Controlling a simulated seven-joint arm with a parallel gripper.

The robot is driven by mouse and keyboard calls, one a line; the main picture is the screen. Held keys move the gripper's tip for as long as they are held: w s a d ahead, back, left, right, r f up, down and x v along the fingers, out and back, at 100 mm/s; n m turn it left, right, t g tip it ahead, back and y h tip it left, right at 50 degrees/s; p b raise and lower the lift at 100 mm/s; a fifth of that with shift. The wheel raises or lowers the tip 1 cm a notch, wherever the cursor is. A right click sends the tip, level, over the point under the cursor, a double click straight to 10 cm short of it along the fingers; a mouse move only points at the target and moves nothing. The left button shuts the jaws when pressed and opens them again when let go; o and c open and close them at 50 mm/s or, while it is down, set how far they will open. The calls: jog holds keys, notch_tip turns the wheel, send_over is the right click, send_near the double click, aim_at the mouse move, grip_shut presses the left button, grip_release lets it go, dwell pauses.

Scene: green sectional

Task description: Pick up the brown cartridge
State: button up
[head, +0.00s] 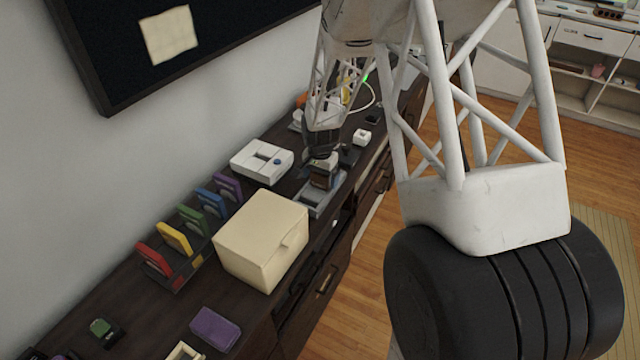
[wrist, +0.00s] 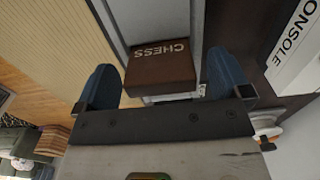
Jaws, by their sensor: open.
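The brown cartridge (wrist: 160,70), marked CHESS, lies in the wrist view between the two blue fingertips of my gripper (wrist: 160,84). The fingers are apart, with a gap visible on each side of the cartridge. The cartridge sits in or on a grey tray (wrist: 197,30). In the head view the brown cartridge (head: 322,176) shows just below my gripper (head: 322,160), above the grey tray (head: 312,197). My arm partly hides the gripper there, and its fingertips are hard to make out.
A white console (head: 262,161) stands left of the tray, and a cream box (head: 262,240) stands nearer the camera. A rack (head: 185,270) holds several coloured cartridges. A purple box (head: 215,327) lies at the near end of the dark cabinet. A small white object (head: 362,136) lies beyond.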

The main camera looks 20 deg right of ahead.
jog(key=c, duration=1)
jog(key=shift+r, duration=0.15)
jog(key=shift+r, duration=0.35)
notch_tip(320, 180, up, 3)
jog(key=shift+f, duration=0.1)
jog(key=s, duration=1)
jog(key=s+a+r, duration=0.1)
jog(key=s, duration=0.5)
jog(key=shift+r, duration=0.1)
jog(key=shift+w, duration=0.1)
